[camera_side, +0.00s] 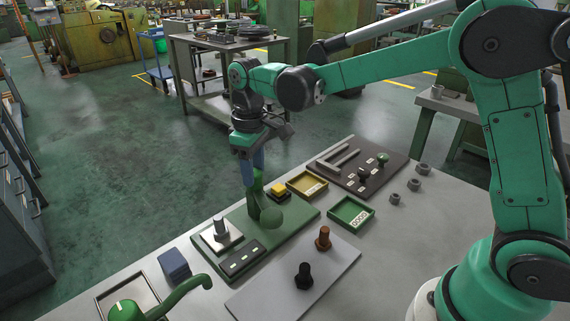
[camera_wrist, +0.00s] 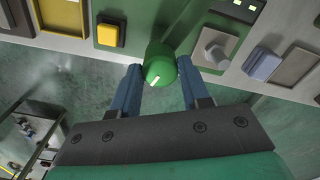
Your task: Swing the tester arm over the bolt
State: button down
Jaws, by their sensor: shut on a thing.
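The tester has a green base plate (camera_side: 292,221) with an upright green tester arm (camera_side: 253,203) on it. My gripper (camera_side: 257,174) is shut on the top of this arm. In the wrist view the blue fingers of my gripper (camera_wrist: 158,82) stand on both sides of the arm's round green end (camera_wrist: 160,62), which has a white mark. The grey bolt (camera_side: 221,226) stands upright on a pale square plate, left of the arm and apart from it. In the wrist view the bolt (camera_wrist: 214,48) is right of my fingers. The arm's lower part is partly hidden in the wrist view.
A yellow button (camera_side: 278,191) is close behind the arm. A dark indicator panel (camera_side: 242,259) and blue block (camera_side: 174,263) are at the front left. A grey plate (camera_side: 325,272) holds a black and a rusty bolt. Yellow (camera_side: 296,181) and green (camera_side: 337,217) trays are to the right.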

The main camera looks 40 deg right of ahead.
jog(key=m, duration=1.3)
jog(key=shift+m, duration=0.3)
dwell(0.3)
jog(key=shift+c, duration=2.1)
grip_release()
jog(key=shift+r, duration=2.8)
